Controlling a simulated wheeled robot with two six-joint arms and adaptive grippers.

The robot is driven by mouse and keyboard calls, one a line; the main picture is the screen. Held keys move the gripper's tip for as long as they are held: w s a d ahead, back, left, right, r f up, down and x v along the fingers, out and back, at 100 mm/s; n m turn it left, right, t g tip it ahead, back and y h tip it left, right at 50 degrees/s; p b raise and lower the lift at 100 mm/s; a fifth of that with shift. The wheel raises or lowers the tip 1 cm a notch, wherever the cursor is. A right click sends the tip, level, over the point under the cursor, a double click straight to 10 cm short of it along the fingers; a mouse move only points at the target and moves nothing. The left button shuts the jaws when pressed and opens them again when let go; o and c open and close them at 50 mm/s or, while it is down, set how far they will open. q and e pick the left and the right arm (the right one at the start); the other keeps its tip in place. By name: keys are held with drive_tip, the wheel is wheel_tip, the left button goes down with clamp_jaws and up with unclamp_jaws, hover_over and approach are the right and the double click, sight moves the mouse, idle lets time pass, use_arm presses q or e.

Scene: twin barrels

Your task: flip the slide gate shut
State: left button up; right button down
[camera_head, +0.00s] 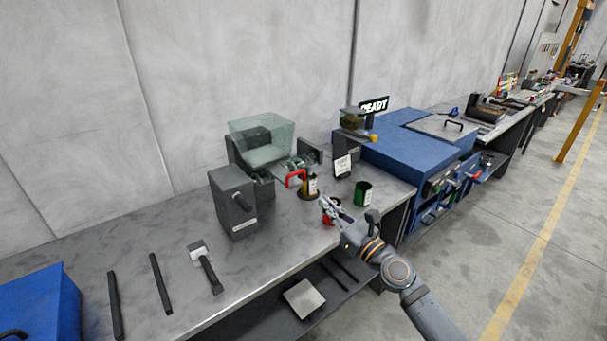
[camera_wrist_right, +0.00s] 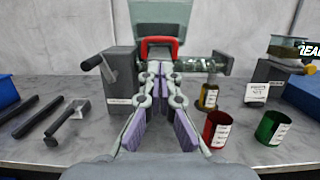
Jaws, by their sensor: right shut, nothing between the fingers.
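The red U-shaped handle (camera_head: 295,178), which looks like the slide gate's handle, sits on the front of the machine below a clear hopper (camera_head: 263,139). It also shows in the right wrist view (camera_wrist_right: 158,42), just beyond my fingertips. My right gripper (camera_head: 326,203) is shut and empty, in front of the machine and to the right of the handle in the head view. In the right wrist view its fingers (camera_wrist_right: 160,72) point at the handle and hide part of the machine; I cannot tell whether they touch it. My left gripper is not in view.
A grey box with a lever (camera_head: 231,203) stands left of the machine. A yellow cup (camera_wrist_right: 209,96), a red cup (camera_wrist_right: 217,128) and a green cup (camera_head: 363,193) stand on the right side. Dark bars (camera_head: 160,283) lie at the left of the grey bench.

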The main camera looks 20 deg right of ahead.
drive_tip(key=p+x, duration=0.2)
drive_tip(key=x, duration=0.8)
drive_tip(key=shift+w, duration=0.25)
drive_tip(key=shift+a, duration=0.1)
drive_tip(key=shift+w, duration=0.1)
